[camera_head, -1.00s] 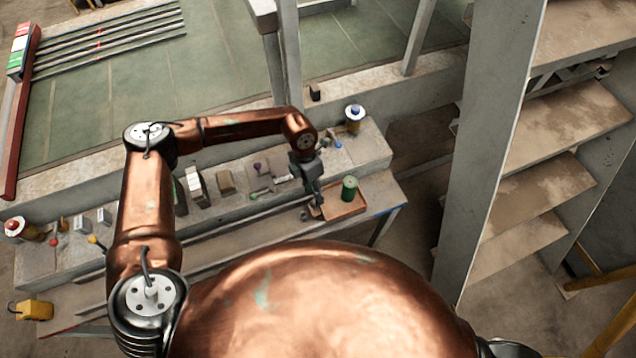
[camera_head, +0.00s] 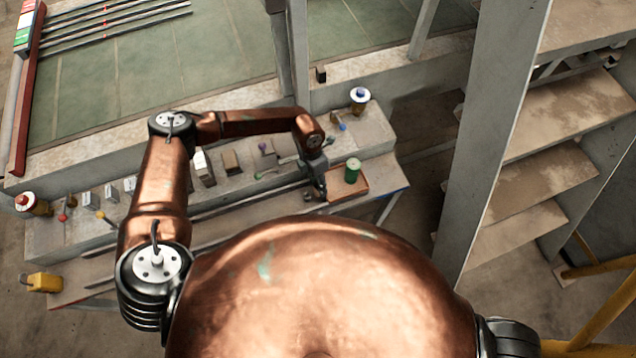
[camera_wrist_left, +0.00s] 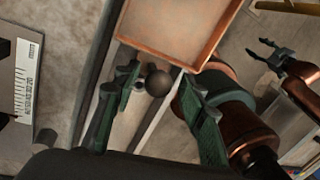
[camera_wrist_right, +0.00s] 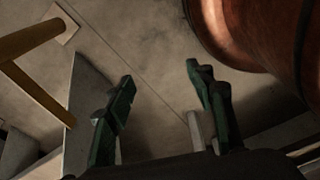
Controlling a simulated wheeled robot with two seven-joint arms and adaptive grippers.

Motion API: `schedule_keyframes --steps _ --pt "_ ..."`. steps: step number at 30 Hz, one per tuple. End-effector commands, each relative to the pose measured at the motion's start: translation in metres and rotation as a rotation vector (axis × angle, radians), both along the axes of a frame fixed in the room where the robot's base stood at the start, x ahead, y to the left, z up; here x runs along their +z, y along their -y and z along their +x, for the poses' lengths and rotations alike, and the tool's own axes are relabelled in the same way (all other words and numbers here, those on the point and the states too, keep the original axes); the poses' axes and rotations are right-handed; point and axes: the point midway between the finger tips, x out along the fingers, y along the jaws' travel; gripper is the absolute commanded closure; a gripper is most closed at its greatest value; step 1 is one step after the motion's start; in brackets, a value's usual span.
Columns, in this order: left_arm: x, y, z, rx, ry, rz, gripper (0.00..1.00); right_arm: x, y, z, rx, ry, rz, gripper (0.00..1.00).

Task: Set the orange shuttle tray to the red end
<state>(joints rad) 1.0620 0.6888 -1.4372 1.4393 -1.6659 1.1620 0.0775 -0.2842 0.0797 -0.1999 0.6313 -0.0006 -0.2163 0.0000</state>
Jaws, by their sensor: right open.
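The orange shuttle tray (camera_head: 362,187) is at the right end of the rail along the bench front, near the blue-topped post (camera_head: 359,96). A green cylinder (camera_head: 353,170) stands on it. The red-topped post (camera_head: 27,201) marks the far left end. My left gripper (camera_head: 317,188) is at the tray's left side. In the left wrist view, its open fingers (camera_wrist_left: 158,103) are either side of a dark round knob (camera_wrist_left: 158,83) by the tray's edge (camera_wrist_left: 160,52), with gaps showing. My right gripper (camera_wrist_right: 165,100) is open and empty; it also shows in the left wrist view (camera_wrist_left: 267,50).
A yellow padlock-like object (camera_head: 44,283) hangs at the bench's left end. A grey column (camera_head: 490,150) and shelves (camera_head: 545,185) stand to the right.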

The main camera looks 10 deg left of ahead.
Motion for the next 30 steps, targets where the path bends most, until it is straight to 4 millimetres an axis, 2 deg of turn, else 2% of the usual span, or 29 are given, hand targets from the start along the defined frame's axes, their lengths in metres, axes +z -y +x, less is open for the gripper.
schedule_keyframes --steps 2,13,18,25,30 --pt "0.000 0.000 0.000 0.000 0.001 0.001 0.62 0.000 0.000 -0.002 0.000 -0.003 0.000 0.51" --pt "0.001 0.000 0.000 0.000 0.000 0.000 0.87 -0.002 0.002 -0.034 -0.009 -0.043 -0.003 0.51" --pt "0.001 0.000 0.000 0.000 0.000 0.000 0.99 -0.003 0.002 -0.034 -0.008 -0.044 -0.003 0.51" --pt "0.001 0.000 0.000 0.000 0.001 -0.001 1.00 -0.002 0.001 -0.020 -0.005 -0.027 -0.002 0.51" --pt "0.001 0.000 0.000 0.000 0.001 0.000 1.00 -0.002 0.001 -0.018 -0.005 -0.024 -0.002 0.51"
